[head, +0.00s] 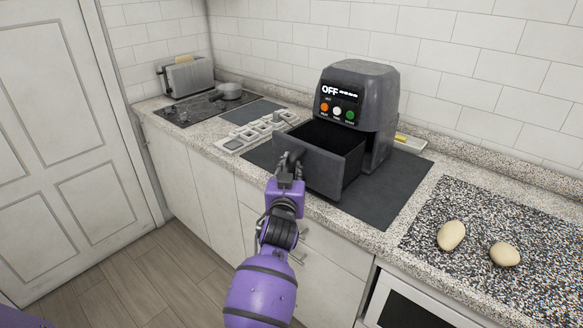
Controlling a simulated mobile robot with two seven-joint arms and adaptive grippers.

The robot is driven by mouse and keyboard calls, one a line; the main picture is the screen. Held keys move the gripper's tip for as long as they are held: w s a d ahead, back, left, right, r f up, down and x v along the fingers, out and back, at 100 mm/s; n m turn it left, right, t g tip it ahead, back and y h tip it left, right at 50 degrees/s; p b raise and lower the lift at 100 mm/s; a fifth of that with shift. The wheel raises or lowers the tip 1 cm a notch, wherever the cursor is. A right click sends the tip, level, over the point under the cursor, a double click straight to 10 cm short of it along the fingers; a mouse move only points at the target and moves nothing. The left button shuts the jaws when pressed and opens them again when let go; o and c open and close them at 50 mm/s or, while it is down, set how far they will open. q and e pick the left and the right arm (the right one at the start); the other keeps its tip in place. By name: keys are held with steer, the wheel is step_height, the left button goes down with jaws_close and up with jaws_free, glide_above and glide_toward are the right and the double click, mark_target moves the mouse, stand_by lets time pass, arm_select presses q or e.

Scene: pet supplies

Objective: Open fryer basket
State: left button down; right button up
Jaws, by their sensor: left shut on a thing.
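The dark grey air fryer (362,92) stands on a dark mat (392,196) on the counter. Its display reads OFF, above orange, white and green buttons. The fryer basket (325,168) is pulled out toward the front left, and its dark inside shows from above. My left gripper (290,162) is at the front of the basket, shut on the basket handle. The handle is mostly hidden by the fingers. My right gripper does not show.
Two potatoes (451,236) (505,254) lie on a speckled board at the right. A toaster (188,76), a pan (229,91) on a hob and a white divided tray (258,131) are at the left. Cabinets drop away below the counter edge.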

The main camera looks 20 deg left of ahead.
arm_select(q)
steer(key=shift+w+d+f, duration=0.1)
steer(key=shift+d, duration=0.05)
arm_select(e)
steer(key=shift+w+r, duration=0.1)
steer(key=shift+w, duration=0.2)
arm_select(q)
steer(key=c, duration=1.6)
jaws_free()
steer(key=shift+s, duration=0.2)
steer(key=v, duration=1.1)
steer(key=shift+s+d, duration=0.1)
steer(key=shift+s, duration=0.2)
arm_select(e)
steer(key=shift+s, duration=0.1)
